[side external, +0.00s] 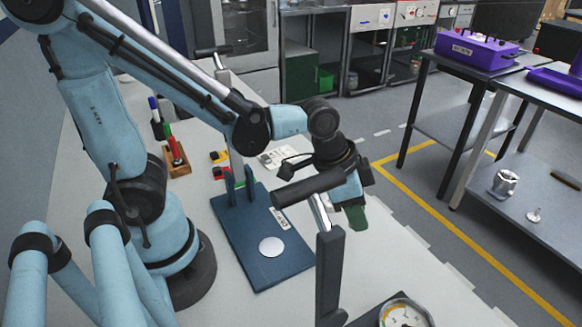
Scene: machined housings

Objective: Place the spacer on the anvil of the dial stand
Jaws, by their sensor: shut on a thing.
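My gripper (340,208) is right of centre, pointing down, above the table and to the right of a blue base plate. It is shut on a dark green piece (356,217) at its tip, which I take to be the spacer; its shape is mostly hidden. The blue base plate (255,270) carries a round pale disc (271,247), which looks like the anvil, and an upright at its back. A dial gauge (405,313) with a white face is cut off at the bottom edge. The held piece is clear of the disc, to its right.
A dark upright post (329,270) stands in front of my gripper, close below it. A wooden pen holder (177,163) and small coloured items (220,165) are at the left back. The table right of the plate is mostly clear.

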